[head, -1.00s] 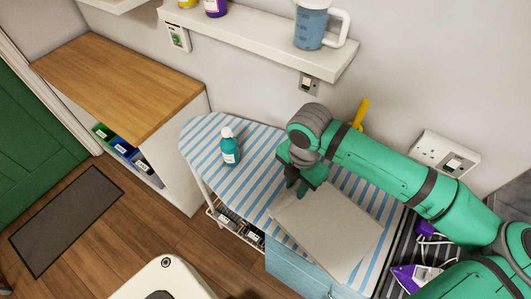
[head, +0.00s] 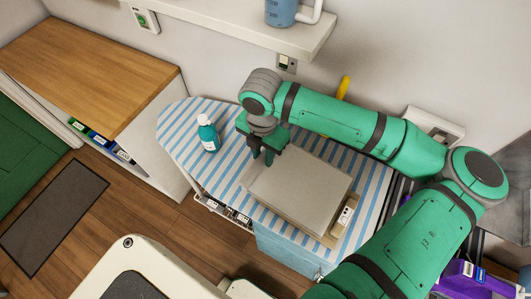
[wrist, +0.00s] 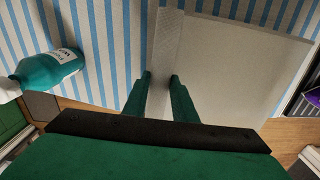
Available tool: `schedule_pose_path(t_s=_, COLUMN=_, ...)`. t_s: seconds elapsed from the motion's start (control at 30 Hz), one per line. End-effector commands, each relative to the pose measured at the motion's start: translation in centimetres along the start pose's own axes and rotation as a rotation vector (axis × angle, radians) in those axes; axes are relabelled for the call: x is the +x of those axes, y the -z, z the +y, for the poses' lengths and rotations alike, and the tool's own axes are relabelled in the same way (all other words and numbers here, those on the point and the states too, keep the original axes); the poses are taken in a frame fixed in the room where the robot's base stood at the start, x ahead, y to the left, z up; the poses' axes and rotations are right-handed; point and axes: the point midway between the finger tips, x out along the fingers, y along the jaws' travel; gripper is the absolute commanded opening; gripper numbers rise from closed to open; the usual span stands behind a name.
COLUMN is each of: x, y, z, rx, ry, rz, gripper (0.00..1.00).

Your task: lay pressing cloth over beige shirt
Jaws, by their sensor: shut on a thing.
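The pale grey pressing cloth (head: 300,185) lies on the blue-and-white striped ironing board. My gripper (head: 263,158) is shut on its left edge. The wrist view shows a narrow strip of the cloth (wrist: 165,60) between the fingertips (wrist: 160,80), with the flat sheet spreading right. A beige edge (head: 322,236), likely the beige shirt, shows from under the cloth at its front right. The rest of it is hidden. A small white piece with dark marks (head: 343,216) lies by that edge.
A teal bottle with a white cap (head: 208,135) stands on the board left of my gripper. A wall shelf (head: 240,25) hangs behind. A purple iron (head: 468,278) is at the lower right. The board's left end (head: 180,125) is otherwise bare.

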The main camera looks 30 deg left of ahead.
Motion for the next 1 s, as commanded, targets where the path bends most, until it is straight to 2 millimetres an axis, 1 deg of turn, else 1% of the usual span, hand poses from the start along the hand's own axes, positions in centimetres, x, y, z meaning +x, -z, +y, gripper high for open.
schedule_pose_path(t_s=0.23, x=2.4, y=-0.3, z=-0.7, rx=0.016, ry=0.001, rz=0.001, gripper=0.02)
schedule_pose_path(t_s=0.4, x=4.1, y=-0.3, z=-0.8, rx=0.018, ry=0.001, rz=0.002, gripper=0.02)
schedule_pose_path(t_s=0.6, x=5.6, y=-0.3, z=-0.7, rx=0.016, ry=0.001, rz=0.001, gripper=0.02)
schedule_pose_path(t_s=0.8, x=6.2, y=-0.3, z=-0.6, rx=0.014, ry=0.002, rz=-0.001, gripper=0.02)
schedule_pose_path(t_s=1.0, x=6.3, y=-0.3, z=-0.5, rx=0.013, ry=0.001, rz=-0.001, gripper=0.02)
